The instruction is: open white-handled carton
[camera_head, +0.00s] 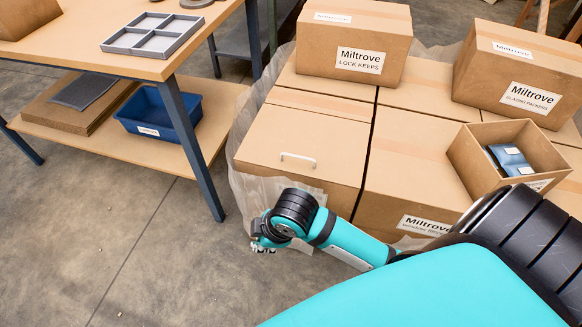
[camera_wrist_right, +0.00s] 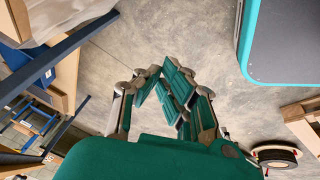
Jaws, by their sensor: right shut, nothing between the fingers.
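The white-handled carton (camera_head: 265,135) is a brown box with a flat top. Its lid looks closed. A small white handle (camera_head: 298,158) sits on the top near the front edge. My right gripper (camera_head: 264,248) is in front of the carton's front face, lower in the picture than the handle and apart from it. It is shut and empty. In the right wrist view, my right gripper's fingers (camera_wrist_right: 166,82) point over bare floor, and the handle does not show there. My right forearm hides part of the carton's front. My left gripper is not in view.
Closed cartons stand behind, one marked Lock Keeps (camera_head: 345,40) and another at upper right (camera_head: 520,70). An open box (camera_head: 470,165) holds blue packets. A workbench (camera_head: 100,55) with a grey tray and blue bin (camera_head: 190,115) stands left. Floor between is clear.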

